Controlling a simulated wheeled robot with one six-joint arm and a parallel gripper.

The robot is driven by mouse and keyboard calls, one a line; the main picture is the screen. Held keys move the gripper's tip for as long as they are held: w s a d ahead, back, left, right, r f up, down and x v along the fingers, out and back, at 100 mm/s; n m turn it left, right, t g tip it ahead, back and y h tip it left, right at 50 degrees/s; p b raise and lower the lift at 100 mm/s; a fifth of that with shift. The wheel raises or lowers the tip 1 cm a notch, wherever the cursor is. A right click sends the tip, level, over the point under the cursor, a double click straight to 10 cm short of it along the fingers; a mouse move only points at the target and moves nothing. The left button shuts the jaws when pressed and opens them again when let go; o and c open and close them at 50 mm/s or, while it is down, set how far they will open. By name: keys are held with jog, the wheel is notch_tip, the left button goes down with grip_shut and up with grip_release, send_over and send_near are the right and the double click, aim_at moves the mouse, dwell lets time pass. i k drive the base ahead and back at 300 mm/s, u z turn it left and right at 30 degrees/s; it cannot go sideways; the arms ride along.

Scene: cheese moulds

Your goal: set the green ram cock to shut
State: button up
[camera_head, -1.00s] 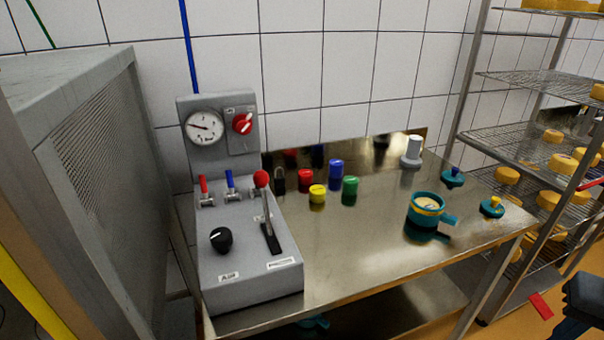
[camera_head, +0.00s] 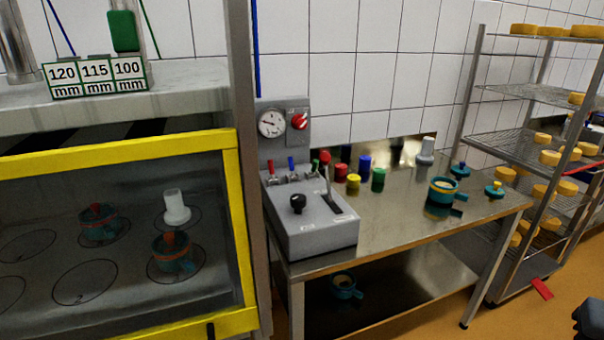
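The green ram cock (camera_head: 315,164) is the right one of three small cocks on top of the grey control box (camera_head: 312,232). Its green handle looks upright, but it is small and partly beside the red-knobbed lever (camera_head: 325,160), so its exact setting is hard to tell. The red cock (camera_head: 270,168) and the blue cock (camera_head: 291,163) stand to its left. A dark part of what looks like my gripper (camera_head: 590,318) shows at the bottom right edge, far from the cocks. Its fingers cannot be made out.
The box stands on a steel table (camera_head: 400,225) with coloured cylinders and teal moulds. A yellow-framed press cabinet (camera_head: 238,200) stands at left, close to the box. A cheese rack (camera_head: 470,85) stands at right. Orange floor (camera_head: 420,325) is free in front.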

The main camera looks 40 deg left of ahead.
aim_at(313, 172)
jog(key=u, duration=1.3)
